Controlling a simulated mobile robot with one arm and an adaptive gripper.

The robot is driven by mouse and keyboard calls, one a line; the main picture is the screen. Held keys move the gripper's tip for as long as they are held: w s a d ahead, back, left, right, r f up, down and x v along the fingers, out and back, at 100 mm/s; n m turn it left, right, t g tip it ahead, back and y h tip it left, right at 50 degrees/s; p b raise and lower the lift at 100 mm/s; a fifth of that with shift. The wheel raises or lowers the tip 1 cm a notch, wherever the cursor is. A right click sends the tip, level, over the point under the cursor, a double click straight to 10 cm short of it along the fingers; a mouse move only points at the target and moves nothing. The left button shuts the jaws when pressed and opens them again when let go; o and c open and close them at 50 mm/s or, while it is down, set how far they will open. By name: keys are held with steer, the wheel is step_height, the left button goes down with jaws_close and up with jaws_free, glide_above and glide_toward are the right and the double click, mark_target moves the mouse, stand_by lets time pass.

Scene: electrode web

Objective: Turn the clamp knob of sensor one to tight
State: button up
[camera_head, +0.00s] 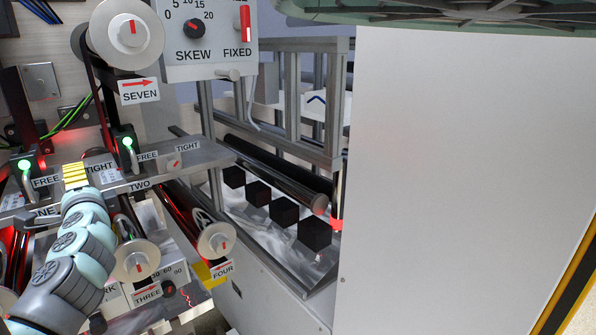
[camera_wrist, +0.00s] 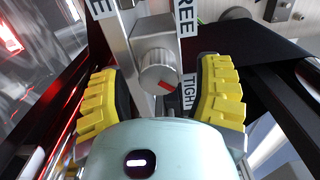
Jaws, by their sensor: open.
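The clamp knob of sensor one (camera_wrist: 156,68) is a silver-grey round knob with a red mark on its face, seen in the wrist view. The red mark lies toward the lower right, on the side of the TIGHT label (camera_wrist: 189,91); the FREE label (camera_wrist: 183,32) is higher up. My gripper (camera_wrist: 160,80) is open, with one yellow ribbed finger on each side of the knob and gaps between. In the head view my gripper (camera_head: 75,176) is over the sensor one bracket, by its FREE (camera_head: 46,182) and TIGHT (camera_head: 99,168) labels, and hides the knob.
The sensor two knob (camera_head: 174,163) sits to the right on the same metal bracket (camera_head: 205,154). Green-lit sensors (camera_head: 127,143) stand behind it. Rollers THREE (camera_head: 136,260) and FOUR (camera_head: 216,242) are below, roller SEVEN (camera_head: 126,35) above. A large white panel (camera_head: 450,180) fills the right.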

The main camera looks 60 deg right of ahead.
steer(key=v, duration=0.7)
stand_by(0.6)
